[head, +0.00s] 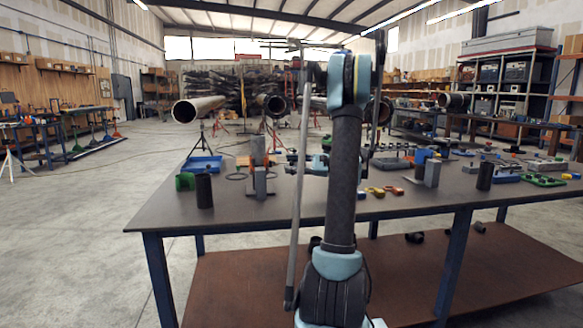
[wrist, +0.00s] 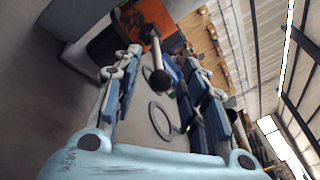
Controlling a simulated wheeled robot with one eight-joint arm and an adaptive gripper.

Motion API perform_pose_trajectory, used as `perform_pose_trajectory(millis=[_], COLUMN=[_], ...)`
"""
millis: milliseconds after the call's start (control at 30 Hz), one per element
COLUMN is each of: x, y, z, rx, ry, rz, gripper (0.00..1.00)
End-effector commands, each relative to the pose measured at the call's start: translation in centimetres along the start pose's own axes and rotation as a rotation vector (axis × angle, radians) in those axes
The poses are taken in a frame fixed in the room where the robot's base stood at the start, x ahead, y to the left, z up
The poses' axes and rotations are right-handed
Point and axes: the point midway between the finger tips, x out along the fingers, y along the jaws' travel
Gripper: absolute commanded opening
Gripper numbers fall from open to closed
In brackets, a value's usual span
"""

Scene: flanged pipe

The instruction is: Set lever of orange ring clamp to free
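The orange ring clamp shows as an orange body (wrist: 147,20) at the top of the wrist view. Its lever, a thin rod with a dark ball knob (wrist: 161,82), points toward the camera. My gripper (wrist: 158,57) is open, with one finger on each side of the lever; I see no finger clearly touching it. In the head view my gripper (head: 291,163) is over the table, partly hidden behind my arm. A small orange patch (head: 243,160) beside a grey block is probably the clamp; its lever is not clear there.
The table (head: 165,208) carries grey blocks (head: 260,183), a black cylinder (head: 204,190), a green part (head: 185,181) and a blue tray (head: 203,165) at left. Dark rings (wrist: 162,120) lie close by. Many small parts crowd the right side. The near left tabletop is clear.

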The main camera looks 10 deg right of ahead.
Motion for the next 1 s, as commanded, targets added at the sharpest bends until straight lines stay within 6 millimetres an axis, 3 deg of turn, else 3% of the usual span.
perform_pose_trajectory(millis=[367,533,1000], x=[0.5,0.5,1.4], y=[0.0,0.0,0.1], z=[0.0,0.0,0.4], rx=[0.000,0.000,-0.010], ry=[0.000,0.000,0.011], rz=[0.000,0.000,0.026], gripper=[0.39,0.01,0.00])
